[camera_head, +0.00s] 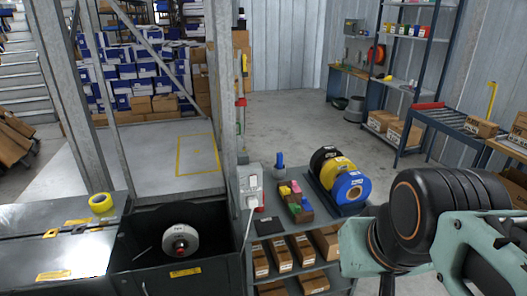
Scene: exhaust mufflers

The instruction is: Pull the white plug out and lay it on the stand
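A white plug (251,202) appears to sit in the lower front of a pale grey socket box (249,180) beside the metal post. A white cord hangs down from it. A dark grey shelved unit (284,240), which looks like the stand, is just right of the plug. A flat dark pad (268,225) lies on its top near the plug. My teal and black arm fills the lower right, right of the plug and apart from it. My gripper's fingers do not show, so their state is hidden.
Coloured blocks (296,203), a blue-topped item (280,162) and large black, yellow and blue rolls (352,188) crowd the unit's top. Boxes fill its shelves. A black bin (205,268) holding a round white reel (180,240) stands left. Open floor (290,115) lies behind.

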